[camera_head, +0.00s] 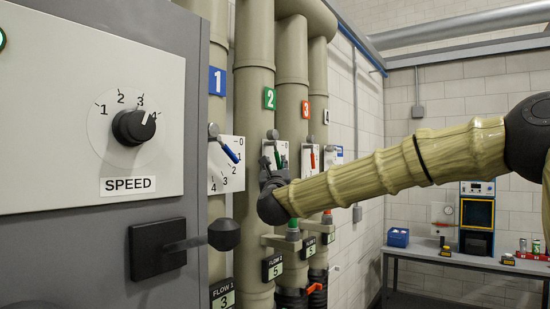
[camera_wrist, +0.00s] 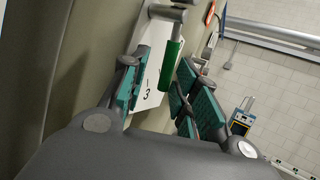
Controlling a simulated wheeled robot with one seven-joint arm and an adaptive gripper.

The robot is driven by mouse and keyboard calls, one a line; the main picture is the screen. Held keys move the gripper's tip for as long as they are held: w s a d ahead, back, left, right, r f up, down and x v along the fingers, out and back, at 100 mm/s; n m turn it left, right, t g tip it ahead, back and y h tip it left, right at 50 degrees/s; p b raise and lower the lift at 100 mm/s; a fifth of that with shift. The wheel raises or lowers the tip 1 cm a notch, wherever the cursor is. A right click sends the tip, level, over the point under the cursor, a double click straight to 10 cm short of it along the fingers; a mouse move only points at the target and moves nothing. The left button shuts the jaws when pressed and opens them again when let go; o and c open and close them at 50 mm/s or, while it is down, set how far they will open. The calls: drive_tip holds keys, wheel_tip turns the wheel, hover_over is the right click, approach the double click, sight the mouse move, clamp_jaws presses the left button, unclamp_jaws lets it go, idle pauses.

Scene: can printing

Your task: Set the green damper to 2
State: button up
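The green damper's handle (camera_head: 277,157) is on the pipe marked with a green 2, in front of a white scale plate (camera_head: 283,147). My gripper (camera_head: 270,167) is at this plate and partly hides it. In the wrist view the green handle (camera_wrist: 171,62) lies between the two teal-padded fingers of my gripper (camera_wrist: 163,78). The fingers are apart, with a visible gap, and do not appear closed on it. A 3 shows on the plate below the handle in the wrist view. The exact handle setting cannot be read.
A blue damper (camera_head: 229,152) is on the left pipe and a red damper (camera_head: 312,159) on the right one. The grey cabinet with a SPEED knob (camera_head: 134,126) and black lever (camera_head: 223,234) stands at left. The FLOW 2 display (camera_head: 272,268) reads 5.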

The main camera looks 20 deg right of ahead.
drive_tip(key=shift+s+d+r+p, duration=0.15)
drive_tip(key=shift+r+p, duration=0.1)
drive_tip(key=shift+r, duration=0.25)
drive_tip(key=shift+w+d+r+p, duration=0.15)
drive_tip(key=shift+r+p, duration=0.1)
drive_tip(key=shift+r, duration=0.2)
drive_tip(key=shift+w+f, duration=0.15)
clamp_jaws()
